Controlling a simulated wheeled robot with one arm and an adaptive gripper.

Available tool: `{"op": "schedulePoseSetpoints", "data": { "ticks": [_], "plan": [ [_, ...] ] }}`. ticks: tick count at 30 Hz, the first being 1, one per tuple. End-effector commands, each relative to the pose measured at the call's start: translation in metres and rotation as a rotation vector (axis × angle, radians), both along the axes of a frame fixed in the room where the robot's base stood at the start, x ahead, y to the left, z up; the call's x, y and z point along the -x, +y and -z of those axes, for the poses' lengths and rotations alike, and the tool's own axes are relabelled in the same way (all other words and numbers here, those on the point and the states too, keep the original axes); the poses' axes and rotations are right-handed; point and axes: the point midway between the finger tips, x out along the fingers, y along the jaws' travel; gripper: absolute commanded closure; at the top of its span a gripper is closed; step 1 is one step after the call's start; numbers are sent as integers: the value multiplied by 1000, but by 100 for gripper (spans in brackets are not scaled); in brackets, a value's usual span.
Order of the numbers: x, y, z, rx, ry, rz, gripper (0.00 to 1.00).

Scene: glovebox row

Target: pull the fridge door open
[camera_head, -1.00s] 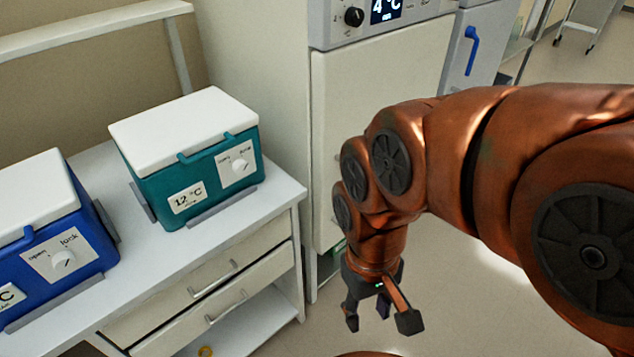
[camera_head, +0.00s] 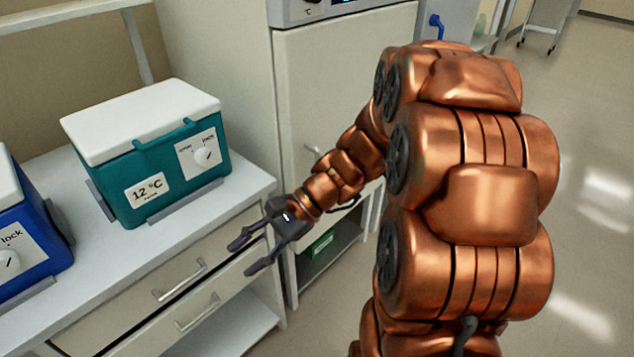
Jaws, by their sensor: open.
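The fridge (camera_head: 292,12) is the tall pale unit at the top middle, its control panel cut by the picture's top edge. Its cream door (camera_head: 325,90) looks shut. A small part of the door's handle (camera_head: 313,150) shows beside my arm, which hides the door's lower right. My gripper (camera_head: 248,256) is open and empty, with its fingers pointing left. It shows in front of the bench drawers, lower than the door handle and to its left. I see no contact with the door.
A teal cool box (camera_head: 165,172) marked 12 °C and a blue box (camera_head: 35,235) stand on the white bench (camera_head: 250,190). Drawer handles (camera_head: 180,279) stick out near my gripper. A green item (camera_head: 321,243) lies in the open space below the door.

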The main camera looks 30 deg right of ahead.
Motion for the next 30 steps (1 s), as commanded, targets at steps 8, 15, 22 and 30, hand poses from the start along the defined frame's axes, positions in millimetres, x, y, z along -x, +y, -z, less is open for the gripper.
{"op": "schedulePoseSetpoints", "data": {
  "ticks": [8,15,22,30],
  "plan": [
    [-89,-101,29,-323,58,485,57],
    [-127,-228,58,-577,57,871,57],
    [-129,-305,77,-713,40,1072,57],
    [-143,-311,79,-737,38,1102,57]
  ]
}}
